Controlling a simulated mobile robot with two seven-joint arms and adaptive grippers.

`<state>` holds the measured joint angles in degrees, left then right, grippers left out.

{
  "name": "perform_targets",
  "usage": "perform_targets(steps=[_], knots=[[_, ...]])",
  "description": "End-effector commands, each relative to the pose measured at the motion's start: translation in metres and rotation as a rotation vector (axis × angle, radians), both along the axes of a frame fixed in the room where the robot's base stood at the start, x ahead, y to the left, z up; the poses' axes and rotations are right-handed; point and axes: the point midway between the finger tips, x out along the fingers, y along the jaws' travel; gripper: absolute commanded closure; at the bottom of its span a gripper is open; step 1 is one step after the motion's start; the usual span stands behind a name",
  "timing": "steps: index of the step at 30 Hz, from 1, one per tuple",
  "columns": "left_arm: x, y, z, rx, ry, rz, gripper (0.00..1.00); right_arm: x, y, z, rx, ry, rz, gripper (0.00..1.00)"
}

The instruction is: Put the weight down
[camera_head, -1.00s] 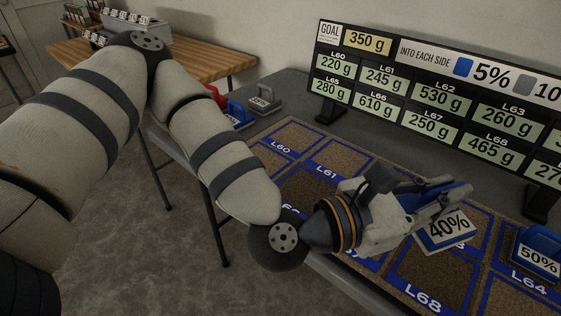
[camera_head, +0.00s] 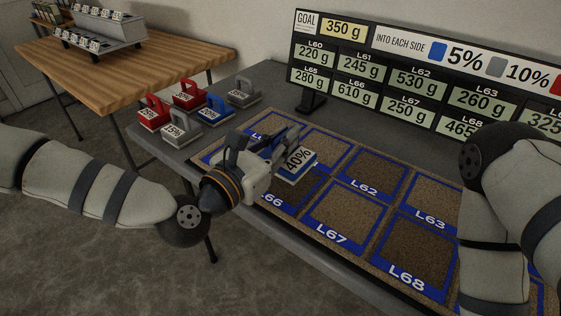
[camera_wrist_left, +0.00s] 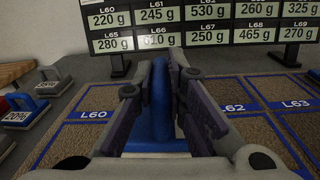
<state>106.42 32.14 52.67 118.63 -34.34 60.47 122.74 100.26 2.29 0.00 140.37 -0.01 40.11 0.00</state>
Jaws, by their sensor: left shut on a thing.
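A blue weight with a white 40% label (camera_head: 299,160) is in my left gripper (camera_head: 284,143). The jaws are closed around its blue handle (camera_wrist_left: 161,95), which shows between the fingers in the left wrist view. In the head view the weight is over the left part of the marked mat (camera_head: 330,238), around L61 and L66. I cannot tell whether its underside touches the mat. My right arm enters at the right, but its gripper is out of view.
Several red, grey and blue weights stand at the table's left end, including a grey one labelled 15% (camera_head: 179,126) and a blue one (camera_head: 215,108). The L67 and L68 squares are empty. A sign board (camera_head: 400,75) stands behind the mat. A wooden table (camera_head: 130,75) is at the back left.

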Motion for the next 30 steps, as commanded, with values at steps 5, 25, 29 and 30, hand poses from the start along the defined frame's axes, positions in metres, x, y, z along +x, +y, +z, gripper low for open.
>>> perform_targets(steps=[5, 25, 29, 30], knots=[[0.027, -0.002, -0.043, 0.001, 0.013, -0.002, 1.0, -0.011, 0.0, -0.011, 0.0, 0.04, 0.0, 0.6], [0.039, -0.002, -0.087, -0.001, 0.009, -0.003, 1.0, -0.02, 0.0, -0.019, 0.0, 0.07, 0.001, 0.6], [0.038, -0.002, -0.086, 0.001, 0.009, -0.004, 0.67, -0.019, 0.0, -0.018, 0.0, 0.066, 0.001, 0.6], [0.038, -0.002, -0.086, 0.001, 0.009, -0.004, 0.67, -0.019, 0.0, -0.018, 0.0, 0.066, 0.001, 0.6]])
